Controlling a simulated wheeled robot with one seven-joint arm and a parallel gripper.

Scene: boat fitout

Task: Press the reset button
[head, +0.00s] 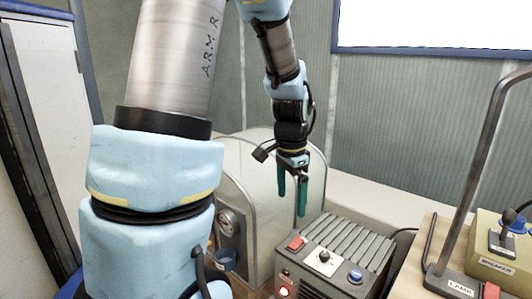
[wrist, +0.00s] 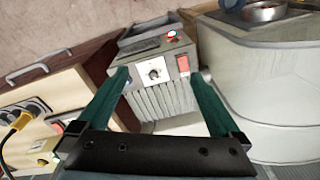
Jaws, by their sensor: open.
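A grey box with a ribbed top (head: 346,244) stands at the lower middle of the head view. Its control strip carries a red rocker switch (head: 297,243), a black knob on a white plate (head: 324,256) and a blue round button (head: 355,276). A lit red-white lamp or button (head: 284,291) is on its front. I cannot read which control is reset. My gripper (head: 291,195) is open and empty, pointing down above and behind the box.
A clear-sided rounded enclosure (head: 262,165) stands left of the box. At right are a bent lamp post (head: 478,150) labelled LAMP and a yellowish box (head: 500,255) labelled BREAKER with a lever and blue button. A wall stands behind.

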